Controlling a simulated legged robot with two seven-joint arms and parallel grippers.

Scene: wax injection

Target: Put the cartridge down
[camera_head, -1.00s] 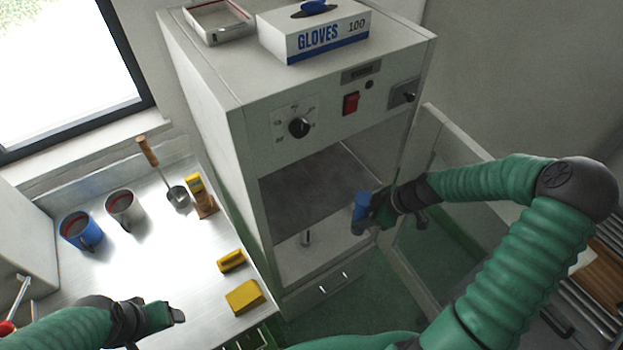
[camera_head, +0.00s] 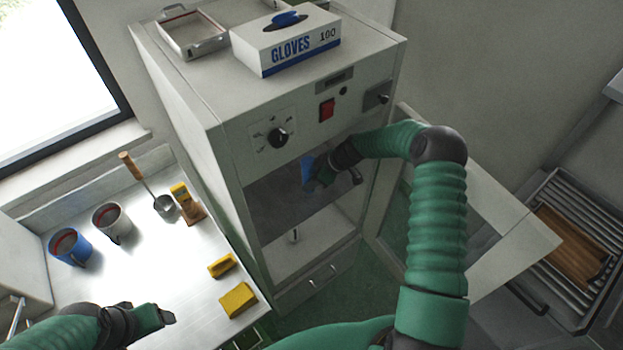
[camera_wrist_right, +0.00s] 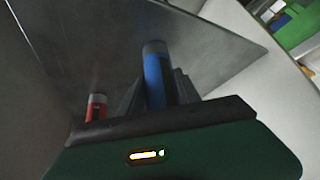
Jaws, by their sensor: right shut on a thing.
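The blue cartridge (camera_head: 307,172) is held in my right gripper (camera_head: 317,180) at the open front of the cabinet (camera_head: 190,140), in front of its upper shelf (camera_head: 270,195). In the right wrist view the blue cartridge (camera_wrist_right: 157,75) stands between the two dark fingers, which are shut on it. A red and grey cylinder (camera_wrist_right: 96,106) shows to its left there. I cannot tell whether the cartridge touches the shelf. My left gripper (camera_head: 168,316) is over the metal table at lower left, with no object seen in it; its jaw gap is unclear.
The cabinet door (camera_head: 470,215) stands open to the right of my right arm. A glove box (camera_head: 290,45) and a metal tray (camera_head: 195,35) sit on top. A small upright part (camera_head: 295,235) stands on the lower level. Mugs and yellow blocks (camera_head: 238,299) are on the table.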

